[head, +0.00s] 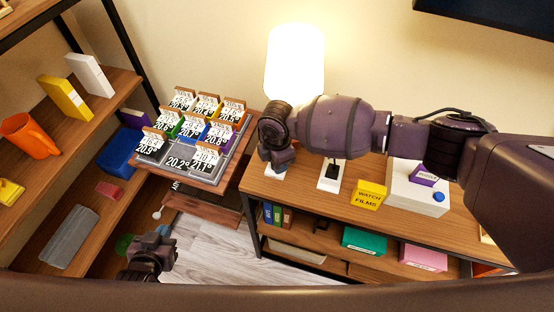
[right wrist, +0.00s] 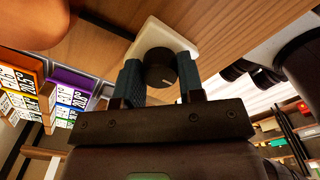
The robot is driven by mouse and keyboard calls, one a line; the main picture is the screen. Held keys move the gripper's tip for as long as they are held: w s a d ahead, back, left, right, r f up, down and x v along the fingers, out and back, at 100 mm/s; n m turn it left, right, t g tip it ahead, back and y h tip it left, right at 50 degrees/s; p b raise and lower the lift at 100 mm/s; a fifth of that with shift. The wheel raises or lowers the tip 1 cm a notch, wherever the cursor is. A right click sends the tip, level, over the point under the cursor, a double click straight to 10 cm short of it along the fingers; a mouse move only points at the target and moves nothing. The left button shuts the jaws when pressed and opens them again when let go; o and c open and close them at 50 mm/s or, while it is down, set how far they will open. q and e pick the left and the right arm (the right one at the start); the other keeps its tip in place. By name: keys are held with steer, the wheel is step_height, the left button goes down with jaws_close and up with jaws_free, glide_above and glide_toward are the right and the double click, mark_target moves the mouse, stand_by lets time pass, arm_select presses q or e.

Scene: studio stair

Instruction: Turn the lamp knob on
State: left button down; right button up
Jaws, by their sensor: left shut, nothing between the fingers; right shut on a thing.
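The lamp (head: 295,62) glows bright white at the back of the wooden sideboard. In the right wrist view the black round knob (right wrist: 160,68) sits on a white base plate (right wrist: 168,34), with a pale mark on its face. My right gripper (right wrist: 161,80) is shut on the knob, one teal finger on each side. In the head view my right gripper (head: 278,160) is at the sideboard's left end and hides the knob. My left gripper (head: 160,240) is shut and empty, low on the left, away from the sideboard.
A white plate with a black lever (head: 331,173) stands just right of my right gripper. Further right are a yellow box (head: 369,195) and a white box (head: 412,198). A tray of price-tagged blocks (head: 195,168) stands left. Pale floor (head: 235,250) is clear.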

arm_select(q)
steer(key=shift+s+f, duration=0.1)
steer(key=shift+s, duration=0.05)
arm_select(e)
steer(key=o, duration=0.9)
arm_select(q)
steer(key=shift+s, duration=0.1)
arm_select(e)
steer(key=shift+r, duration=0.6)
step_height(320, 180, up, 8)
steer(key=shift+r+p, duration=0.1)
steer(key=shift+p, duration=0.2)
arm_select(q)
steer(key=shift+w+r, duration=0.2)
steer(key=shift+r, duration=0.25)
arm_select(e)
steer(key=shift+r, duration=0.7)
arm_select(q)
steer(key=shift+s+f, duration=0.1)
steer(key=shift+s, duration=0.1)
